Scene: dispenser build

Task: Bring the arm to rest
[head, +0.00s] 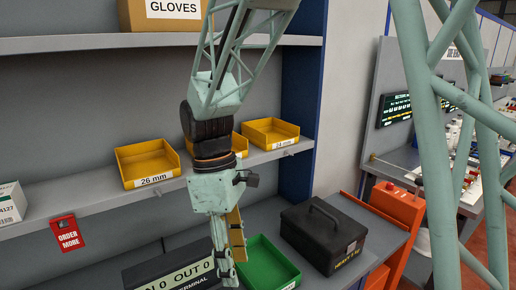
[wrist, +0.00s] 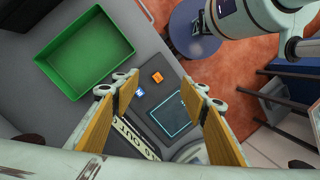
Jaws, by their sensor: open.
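My gripper (head: 228,262) hangs down at the end of my arm in the head view, in front of the shelf and beside the green bin. In the wrist view my gripper (wrist: 160,118) shows its two yellow-padded fingers spread wide apart. Nothing is held between them. Below the fingers is a dark terminal (wrist: 165,112) with a lit rectangle, an orange item (wrist: 156,77) and a small blue-and-white mark. The terminal also shows in the head view, labelled "IN 0 OUT 0", partly hidden by my arm.
A green bin (wrist: 57,62) stands close by on the lower counter. A black toolbox (head: 322,238) is right of it. Yellow bins (head: 148,162) line the shelf behind my arm. An orange cabinet (head: 398,205) stands at the right. The gloves box (head: 165,22) is above.

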